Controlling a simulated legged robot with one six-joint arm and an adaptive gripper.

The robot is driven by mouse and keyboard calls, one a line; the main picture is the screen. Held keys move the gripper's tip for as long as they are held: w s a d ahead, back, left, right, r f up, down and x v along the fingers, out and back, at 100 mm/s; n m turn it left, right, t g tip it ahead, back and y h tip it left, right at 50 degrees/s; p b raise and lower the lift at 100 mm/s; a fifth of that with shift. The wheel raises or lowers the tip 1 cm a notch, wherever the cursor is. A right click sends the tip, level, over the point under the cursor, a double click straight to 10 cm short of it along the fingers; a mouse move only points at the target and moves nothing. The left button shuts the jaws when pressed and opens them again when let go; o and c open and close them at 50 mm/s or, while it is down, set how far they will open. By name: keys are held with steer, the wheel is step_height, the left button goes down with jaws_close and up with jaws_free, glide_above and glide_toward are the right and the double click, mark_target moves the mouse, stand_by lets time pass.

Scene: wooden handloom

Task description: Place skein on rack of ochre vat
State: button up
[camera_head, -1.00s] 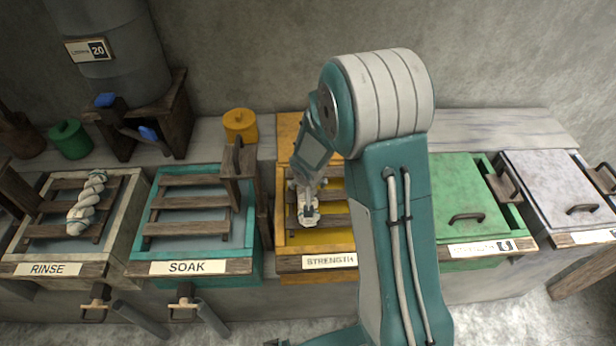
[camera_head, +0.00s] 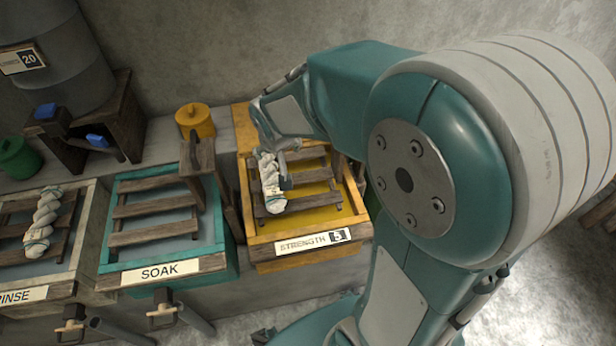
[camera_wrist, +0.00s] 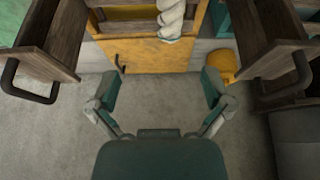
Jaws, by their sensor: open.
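A white twisted skein (camera_head: 270,182) lies lengthwise on the wooden slats of the rack (camera_head: 315,152) of the ochre vat (camera_head: 262,252), toward its left side. The vat's label reads STRENGTH 5. In the wrist view the skein (camera_wrist: 170,18) shows at the top, its end above the ochre wall (camera_wrist: 150,53). My gripper (camera_wrist: 158,80) is open with its fingers wide apart and nothing between them. In the head view my wrist is over the back left of the ochre vat, and my fingers are hard to make out there.
A second skein (camera_head: 42,222) lies on the rack of the RINSE vat (camera_head: 85,255) at far left. The teal SOAK vat (camera_head: 235,265) stands next to the ochre one, its rack bare. A yellow lidded pot (camera_head: 195,120) stands behind. My arm hides the right side.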

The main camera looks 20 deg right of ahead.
steer(key=s+r+n, duration=0.1)
steer(key=s+r, duration=0.4)
steer(key=s, duration=0.4)
steer(key=s+r+n+t+y, duration=0.1)
steer(key=s+r, duration=0.5)
steer(key=s, duration=0.4)
steer(key=shift+r, duration=0.2)
